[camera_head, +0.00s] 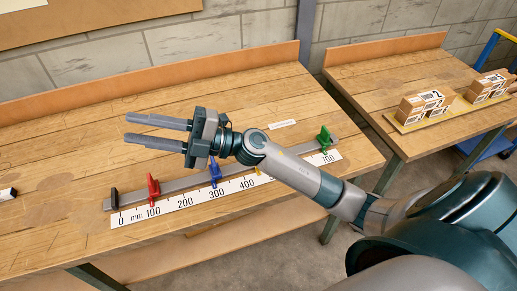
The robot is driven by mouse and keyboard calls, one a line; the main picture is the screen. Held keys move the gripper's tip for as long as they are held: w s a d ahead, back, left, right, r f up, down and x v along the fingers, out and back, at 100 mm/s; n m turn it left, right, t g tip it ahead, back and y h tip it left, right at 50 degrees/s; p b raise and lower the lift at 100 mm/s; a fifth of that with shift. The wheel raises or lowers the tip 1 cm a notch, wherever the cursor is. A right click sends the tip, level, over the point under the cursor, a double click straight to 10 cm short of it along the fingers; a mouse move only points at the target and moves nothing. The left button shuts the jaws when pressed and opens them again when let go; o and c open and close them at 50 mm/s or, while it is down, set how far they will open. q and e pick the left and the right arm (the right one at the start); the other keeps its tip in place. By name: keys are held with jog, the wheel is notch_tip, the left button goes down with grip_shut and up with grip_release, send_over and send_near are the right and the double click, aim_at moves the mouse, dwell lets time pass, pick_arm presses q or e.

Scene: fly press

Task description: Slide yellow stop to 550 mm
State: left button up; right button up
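A grey rail (180,184) lies on the wooden workbench, with a white millimetre scale (190,198) along its front. A red stop (153,187) stands near 100, a blue stop (215,172) near 300, and a green stop (324,138) near 700. A small yellow piece, seemingly the yellow stop (258,171), shows just right of the 400 label; my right arm hides most of it. The arm also covers the scale between 400 and 700. My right gripper (128,128) is open and empty, above and behind the rail, its fingers pointing left. My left gripper is not in view.
A black end block (114,198) sits at the rail's zero end. A white label (282,124) lies behind the rail. A second table (385,75) at the right holds brown boxes (425,105) on a board. The bench behind the rail is mostly clear.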

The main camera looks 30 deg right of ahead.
jog(key=d+f+n+g+h, duration=0.6)
jog(key=f+n+g+h, duration=0.3)
jog(key=f, duration=0.3)
jog(key=w+d+m+h, duration=0.1)
jog(key=d+h, duration=0.4)
jog(key=d, duration=0.7)
jog(key=w+d+r+m+g+h, duration=0.1)
jog(key=d+h, duration=0.4)
jog(key=d, duration=0.7)
jog(key=shift+w+d+r+m+h, duration=0.15)
jog(key=shift+w+d+m+h, duration=0.2)
jog(key=shift+w+m, duration=0.45)
jog(key=shift+s+a, duration=0.15)
jog(key=shift+s, duration=0.05)
notch_tip(320, 180, down, 16)
jog(key=p, duration=0.5)
jog(key=shift+f, duration=0.75)
